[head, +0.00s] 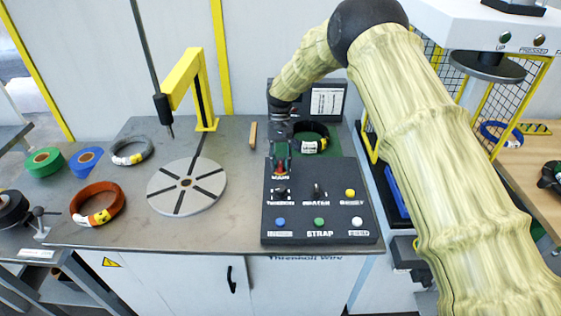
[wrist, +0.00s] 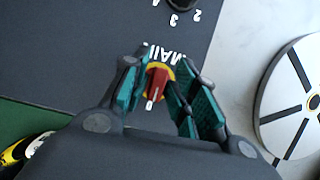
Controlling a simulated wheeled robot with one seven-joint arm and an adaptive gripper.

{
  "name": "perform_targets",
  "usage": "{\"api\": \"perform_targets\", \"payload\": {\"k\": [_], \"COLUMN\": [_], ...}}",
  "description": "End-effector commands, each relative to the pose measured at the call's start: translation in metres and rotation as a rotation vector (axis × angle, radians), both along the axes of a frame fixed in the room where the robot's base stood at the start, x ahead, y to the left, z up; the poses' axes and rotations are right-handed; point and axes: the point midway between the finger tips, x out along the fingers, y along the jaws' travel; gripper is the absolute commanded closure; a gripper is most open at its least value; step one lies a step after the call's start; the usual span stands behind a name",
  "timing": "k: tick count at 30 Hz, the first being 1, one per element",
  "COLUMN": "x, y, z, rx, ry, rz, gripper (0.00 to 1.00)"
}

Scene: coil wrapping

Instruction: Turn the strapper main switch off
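The main switch (wrist: 159,80) is a red knob on a yellow disc, beside the MAIN label on the dark strapper panel (head: 345,178). In the wrist view the knob's white-tipped end points down and slightly left, away from the label. My gripper (wrist: 154,90) has its teal-padded fingers on both sides of the knob, with a gap visible on the left. Whether the right finger touches it I cannot tell. In the head view my gripper (head: 280,160) is over the panel's upper left, hiding most of the switch.
Other knobs and coloured buttons (head: 320,221) sit lower on the panel. A round turntable (head: 187,187) and a yellow post (head: 205,90) stand to the left. A dark coil (head: 311,138) lies behind the panel, close to my arm. An orange coil (head: 98,203) lies farther left.

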Motion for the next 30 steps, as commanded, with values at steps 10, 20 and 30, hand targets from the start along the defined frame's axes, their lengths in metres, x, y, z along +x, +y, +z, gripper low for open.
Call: {"api": "perform_targets", "payload": {"k": [10, 20, 30], "x": [-0.001, 0.003, 0.024], "y": [0.000, 0.000, 0.001], "z": [-0.002, 0.005, 0.054], "rx": [0.000, 0.001, 0.001], "ry": [0.001, -0.003, -0.005], "rz": [-0.001, -0.001, -0.003], "gripper": [0.65, 0.65, 0.65]}}
